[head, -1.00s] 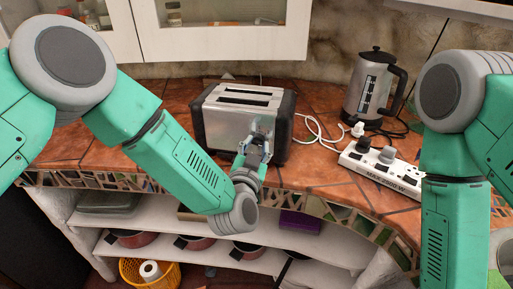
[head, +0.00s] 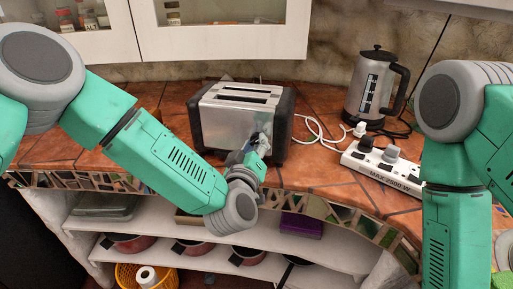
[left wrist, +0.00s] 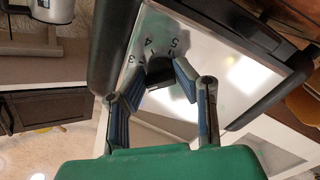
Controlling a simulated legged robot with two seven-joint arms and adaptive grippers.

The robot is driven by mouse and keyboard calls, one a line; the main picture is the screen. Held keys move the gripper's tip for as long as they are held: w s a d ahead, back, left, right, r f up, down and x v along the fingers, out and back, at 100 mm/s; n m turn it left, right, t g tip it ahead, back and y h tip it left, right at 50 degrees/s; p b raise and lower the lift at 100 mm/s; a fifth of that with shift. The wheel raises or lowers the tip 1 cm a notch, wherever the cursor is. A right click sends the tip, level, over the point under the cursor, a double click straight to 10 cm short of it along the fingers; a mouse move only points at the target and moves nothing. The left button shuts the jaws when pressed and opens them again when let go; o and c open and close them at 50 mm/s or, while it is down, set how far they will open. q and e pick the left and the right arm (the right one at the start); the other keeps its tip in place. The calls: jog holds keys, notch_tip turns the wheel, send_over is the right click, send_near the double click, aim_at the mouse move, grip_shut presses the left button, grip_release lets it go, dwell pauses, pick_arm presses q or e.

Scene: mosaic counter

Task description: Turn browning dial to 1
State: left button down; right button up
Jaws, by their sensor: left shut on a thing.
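The silver toaster with black ends (head: 238,115) stands on the counter, two slots on top. In the left wrist view its metal face (left wrist: 225,75) carries the numbers 3, 4 and 5 around a black browning dial (left wrist: 159,72). The dial sits between the fingertips of my left gripper (left wrist: 161,80), which is shut on it. In the head view my left gripper (head: 258,145) is at the toaster's front, low and right, and covers the dial there. The dial's pointer mark cannot be made out. My right arm shows at the right, but its gripper is out of view.
A kettle (head: 376,88) stands at the back right. A white power strip (head: 383,166) with plugs and a white cable (head: 318,130) lie right of the toaster. The counter's mosaic edge (head: 95,183) runs in front, above open shelves with pots.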

pick_arm(q)
jog(key=n+b, duration=0.1)
jog(key=n, duration=0.2)
jog(key=n+b, duration=0.1)
jog(key=n, duration=0.1)
jog(key=shift+w+a+f+n, duration=0.1)
jog(key=shift+a+n, duration=0.05)
jog(key=shift+n, duration=0.25)
jog(key=n+b, duration=0.2)
jog(key=n, duration=0.2)
jog(key=shift+n+b, duration=0.35)
jog(key=shift+n, duration=0.05)
jog(key=shift+f, duration=0.1)
jog(key=c, duration=1.3)
grip_release()
jog(key=shift+s, duration=0.4)
jog(key=v, duration=1.1)
jog(key=shift+s+f, duration=0.1)
